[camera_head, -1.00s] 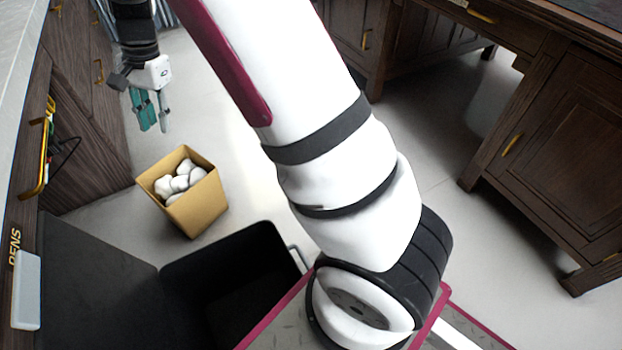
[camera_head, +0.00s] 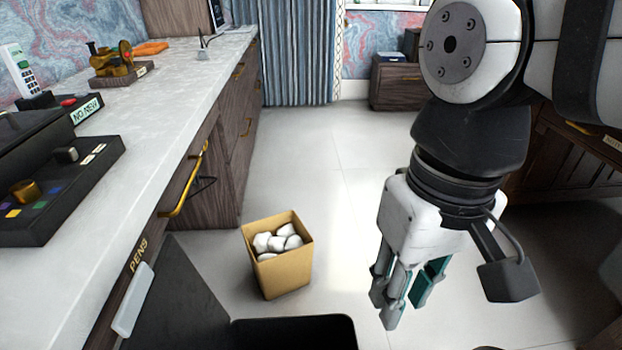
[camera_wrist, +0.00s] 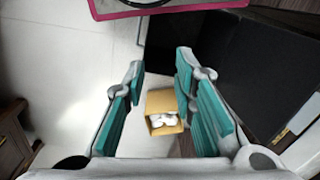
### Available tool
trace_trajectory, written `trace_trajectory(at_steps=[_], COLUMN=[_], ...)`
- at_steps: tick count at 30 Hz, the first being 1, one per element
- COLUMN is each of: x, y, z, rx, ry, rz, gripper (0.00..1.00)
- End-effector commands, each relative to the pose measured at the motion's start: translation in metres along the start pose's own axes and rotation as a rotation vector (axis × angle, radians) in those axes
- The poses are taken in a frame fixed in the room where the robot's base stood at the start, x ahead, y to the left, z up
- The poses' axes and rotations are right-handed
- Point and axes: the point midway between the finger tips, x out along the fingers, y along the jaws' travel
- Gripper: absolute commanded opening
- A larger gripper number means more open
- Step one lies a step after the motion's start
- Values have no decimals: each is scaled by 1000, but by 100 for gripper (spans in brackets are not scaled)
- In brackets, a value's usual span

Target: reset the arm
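My gripper (camera_head: 408,285) hangs at the right of the head view, pointing down over the open floor. It is white and grey with teal finger pads. In the wrist view my gripper (camera_wrist: 160,95) has its fingers spread well apart, with nothing between the pads. The arm is folded in at the upper right of the head view. Part of it lies outside the picture.
A tan bin (camera_head: 282,274) with crumpled white paper stands on the floor; it also shows in the wrist view (camera_wrist: 164,103). The counter (camera_head: 170,125) runs along the left. A drawer labelled PENS (camera_head: 140,256) and a black container (camera_head: 295,333) are at lower left.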

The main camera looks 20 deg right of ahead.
Motion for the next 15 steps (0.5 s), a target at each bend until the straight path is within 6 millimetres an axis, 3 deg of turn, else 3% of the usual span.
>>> trace_trajectory(at_steps=[3, 6, 15], x=[7, 9, 10], y=[6, 9, 9], z=[19, 25, 26], rx=[-41, -57, -59], ry=[9, 8, 8], rz=[31, 44, 45], gripper=[25, 25, 25])
